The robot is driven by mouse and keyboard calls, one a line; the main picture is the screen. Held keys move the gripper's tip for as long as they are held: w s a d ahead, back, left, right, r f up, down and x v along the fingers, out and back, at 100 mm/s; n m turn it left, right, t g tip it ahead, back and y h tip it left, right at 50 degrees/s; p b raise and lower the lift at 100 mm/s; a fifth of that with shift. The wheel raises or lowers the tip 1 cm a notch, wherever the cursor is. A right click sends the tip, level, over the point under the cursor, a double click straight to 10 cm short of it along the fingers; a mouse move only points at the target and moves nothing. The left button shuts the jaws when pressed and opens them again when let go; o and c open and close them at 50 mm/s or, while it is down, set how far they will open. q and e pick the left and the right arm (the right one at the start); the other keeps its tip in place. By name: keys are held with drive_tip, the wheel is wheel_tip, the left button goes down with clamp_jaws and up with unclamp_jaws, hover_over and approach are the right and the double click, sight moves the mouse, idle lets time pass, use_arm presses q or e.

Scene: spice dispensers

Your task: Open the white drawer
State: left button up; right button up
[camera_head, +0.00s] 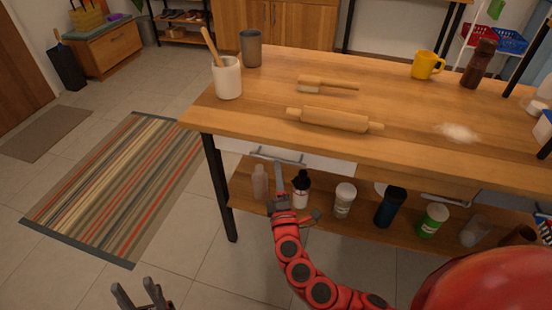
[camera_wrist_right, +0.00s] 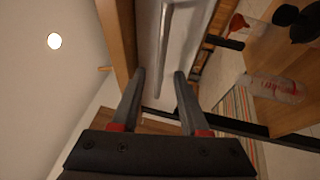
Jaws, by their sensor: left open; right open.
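The white drawer (camera_head: 332,165) sits under the front edge of the wooden table and looks shut. Its grey bar handle (camera_head: 265,155) runs across the front. In the right wrist view, the handle (camera_wrist_right: 164,50) stands out from the white drawer front (camera_wrist_right: 190,40). My right gripper (camera_head: 279,168) is just below the handle in the head view. In the wrist view, my right gripper (camera_wrist_right: 160,75) is open, with the handle's end between or just beyond its fingertips; contact is unclear. My left gripper (camera_head: 138,290) is open and empty at the lower left, far from the drawer.
Several bottles and jars, including a white-bodied bottle (camera_head: 300,190), stand on the lower shelf near my right gripper.

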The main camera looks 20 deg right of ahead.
sight(276, 159)
drive_tip(key=x, duration=0.5)
clamp_jaws()
drive_tip(key=shift+f, duration=0.1)
idle(1.3)
